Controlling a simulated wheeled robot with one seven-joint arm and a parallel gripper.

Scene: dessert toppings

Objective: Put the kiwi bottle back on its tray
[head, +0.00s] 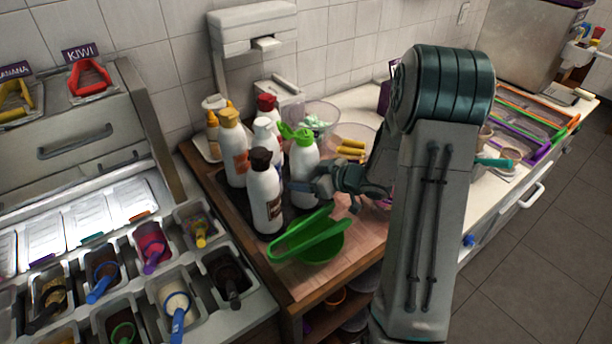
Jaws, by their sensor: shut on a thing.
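The kiwi bottle looks to be the white bottle with the green cap (303,160); its label is not readable here. It stands upright at the right of a bottle group. My gripper (308,187) reaches in from the right, low on this bottle, and is shut on it. The fingers partly cover its lower body. A dark tray (238,203) lies under the bottle group, mostly hidden. I cannot tell whether the held bottle's base touches the tray.
A brown-capped bottle (265,195) stands close at front left. Yellow-capped (233,150), white-capped and red-capped bottles stand behind. A green bowl with green tongs (305,238) sits in front. A clear bowl (317,116) is behind. Topping bins (175,300) fill the left.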

